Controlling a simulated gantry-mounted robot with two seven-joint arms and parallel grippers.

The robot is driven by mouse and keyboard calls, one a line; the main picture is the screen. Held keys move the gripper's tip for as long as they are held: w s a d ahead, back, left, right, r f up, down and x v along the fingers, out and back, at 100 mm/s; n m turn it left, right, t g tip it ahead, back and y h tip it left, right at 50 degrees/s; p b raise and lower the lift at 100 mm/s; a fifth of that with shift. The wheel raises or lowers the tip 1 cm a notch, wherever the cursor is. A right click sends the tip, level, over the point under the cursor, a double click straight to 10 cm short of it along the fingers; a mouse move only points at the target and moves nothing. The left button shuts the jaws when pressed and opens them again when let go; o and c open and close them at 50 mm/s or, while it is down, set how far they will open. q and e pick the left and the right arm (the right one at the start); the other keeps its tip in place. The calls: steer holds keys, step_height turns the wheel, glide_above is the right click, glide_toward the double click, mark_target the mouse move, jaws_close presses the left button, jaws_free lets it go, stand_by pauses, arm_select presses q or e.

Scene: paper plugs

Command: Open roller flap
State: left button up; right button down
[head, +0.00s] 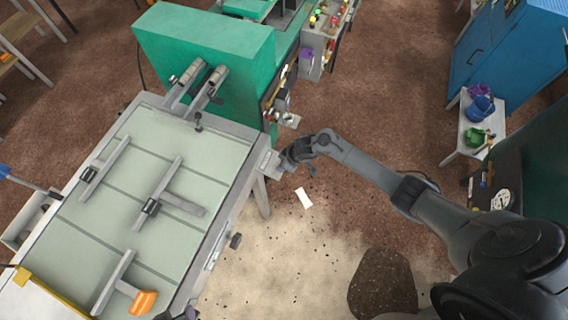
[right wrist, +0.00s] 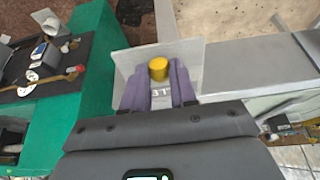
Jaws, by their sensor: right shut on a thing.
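In the head view my right gripper (head: 290,156) is at the right corner of the machine's table, beside the green housing. A small light grey plate (head: 265,162), which looks like the roller flap, is just left of it. In the right wrist view the light grey plate (right wrist: 190,53) lies beneath the fingers, with a yellow round knob (right wrist: 158,66) on it. My right gripper (right wrist: 160,82) has its two purple-grey fingers close on either side of the knob, shut on it. The fingers partly hide the knob's sides and the plate. My left gripper is not in view.
The green machine housing (head: 205,45) rises behind the plate. The pale table (head: 150,180) carries several metal guides and an orange handle (head: 143,302). A white paper piece (head: 303,198) lies on the floor.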

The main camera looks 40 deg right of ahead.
steer(key=shift+w+a+r, duration=0.2)
steer(key=shift+w+r, duration=0.15)
stand_by(0.4)
steer(key=c, duration=1.3)
jaws_free()
steer(key=o, duration=0.4)
steer(key=shift+w+a, duration=0.1)
steer(key=shift+w, duration=0.1)
steer(key=shift+s+f, duration=0.2)
steer(key=shift+s, duration=0.05)
steer(key=p+v, duration=0.1)
steer(key=v, duration=1)
steer(key=shift+p, duration=0.3)
steer(key=shift+f, duration=0.1)
